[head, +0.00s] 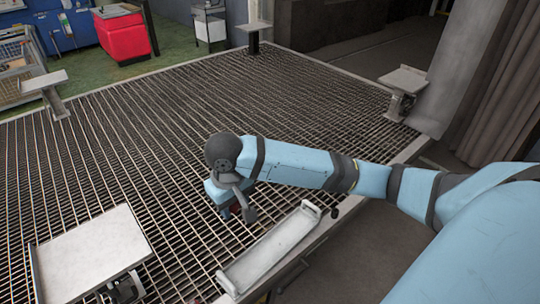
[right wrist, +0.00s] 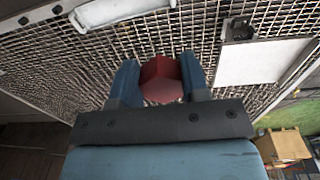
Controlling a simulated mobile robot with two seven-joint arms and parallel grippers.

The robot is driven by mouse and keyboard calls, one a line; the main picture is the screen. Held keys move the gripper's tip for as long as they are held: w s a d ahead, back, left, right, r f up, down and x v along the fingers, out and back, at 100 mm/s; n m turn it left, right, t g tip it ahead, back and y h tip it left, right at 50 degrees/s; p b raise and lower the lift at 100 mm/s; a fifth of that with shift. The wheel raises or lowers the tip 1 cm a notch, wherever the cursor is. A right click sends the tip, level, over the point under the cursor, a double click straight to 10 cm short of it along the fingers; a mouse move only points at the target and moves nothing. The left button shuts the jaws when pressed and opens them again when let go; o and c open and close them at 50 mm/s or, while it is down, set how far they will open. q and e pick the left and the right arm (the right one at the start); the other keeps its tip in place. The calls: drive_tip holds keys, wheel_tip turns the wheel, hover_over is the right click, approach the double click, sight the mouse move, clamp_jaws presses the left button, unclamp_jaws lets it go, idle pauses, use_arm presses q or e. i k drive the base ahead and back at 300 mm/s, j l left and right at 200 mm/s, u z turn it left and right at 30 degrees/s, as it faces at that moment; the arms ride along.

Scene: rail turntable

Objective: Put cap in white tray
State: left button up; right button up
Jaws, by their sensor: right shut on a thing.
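The cap (right wrist: 161,80) is a dark red, faceted piece between the two blue fingers of my right gripper (right wrist: 160,84) in the right wrist view. The fingers are shut on its sides. In the head view my right gripper (head: 234,208) points down over the grating, and only a small dark red bit of the cap shows under it. The white tray (head: 270,250) is long and shallow with raised ends. It lies at the grating's near right edge, to the right of and nearer than the gripper. It also shows in the right wrist view (right wrist: 120,11), apart from the cap. My left gripper is not in view.
A square white plate (head: 88,256) stands at the near left. Smaller plates on posts stand at the left (head: 43,82), far edge (head: 253,27) and right (head: 403,80). The metal grating (head: 200,110) is otherwise clear. A red cabinet (head: 123,37) is far behind.

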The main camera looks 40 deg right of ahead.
sight(298, 234)
drive_tip(key=i+l, duration=0.1)
drive_tip(key=l, duration=0.5)
drive_tip(key=i+l, duration=0.1)
drive_tip(key=l, duration=0.55)
drive_tip(key=i+l, duration=0.1)
drive_tip(key=l, duration=1.1)
drive_tip(key=i+z, duration=0.05)
